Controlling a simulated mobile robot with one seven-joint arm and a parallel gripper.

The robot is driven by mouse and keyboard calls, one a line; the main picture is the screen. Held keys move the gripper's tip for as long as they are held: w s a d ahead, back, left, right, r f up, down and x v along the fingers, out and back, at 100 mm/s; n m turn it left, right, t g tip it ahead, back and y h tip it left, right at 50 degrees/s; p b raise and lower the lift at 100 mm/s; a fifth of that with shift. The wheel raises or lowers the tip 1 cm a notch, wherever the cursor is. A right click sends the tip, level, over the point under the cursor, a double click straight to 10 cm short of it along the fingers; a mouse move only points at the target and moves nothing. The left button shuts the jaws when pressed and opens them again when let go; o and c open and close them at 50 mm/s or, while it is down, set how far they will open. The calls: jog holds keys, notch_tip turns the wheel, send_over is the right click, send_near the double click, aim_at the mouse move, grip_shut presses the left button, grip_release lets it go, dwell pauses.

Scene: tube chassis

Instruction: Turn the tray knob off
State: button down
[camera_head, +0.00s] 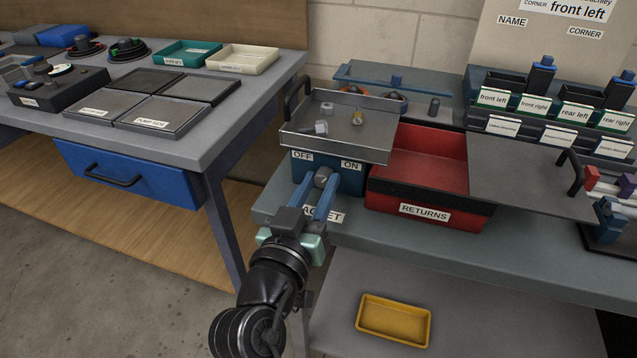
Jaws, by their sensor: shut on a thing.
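The tray knob (323,178) is a small grey knob on the front of a blue box (345,182), below a grey metal tray (336,150). An OFF label (303,155) is at the upper left of the knob and an ON label (351,165) is at its upper right. My gripper (321,184) reaches up from the lower left with its blue fingers on either side of the knob, shut on it. The fingers partly hide the knob, and its exact pointing direction is hard to tell. The tray holds a few small metal parts (321,127).
A red RETURNS bin (430,213) stands right of the blue box. A left bench (200,146) has a blue drawer (130,175). A yellow tray (393,318) lies on the lower shelf.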

jog(key=n+p, duration=0.2)
jog(key=n, duration=0.2)
jog(key=shift+r, duration=0.1)
jog(key=n+p, duration=0.2)
jog(key=n, duration=0.1)
jog(key=shift+n, duration=0.4)
jog(key=n+p, duration=0.1)
jog(key=n, duration=0.2)
jog(key=shift+a+n+p, duration=0.1)
jog(key=shift+n+p, duration=0.2)
jog(key=shift+p, duration=0.1)
jog(key=shift+n+p, duration=0.85)
jog(key=shift+n, duration=0.95)
jog(key=c, duration=0.6)
grip_release()
jog(key=shift+f, duration=0.2)
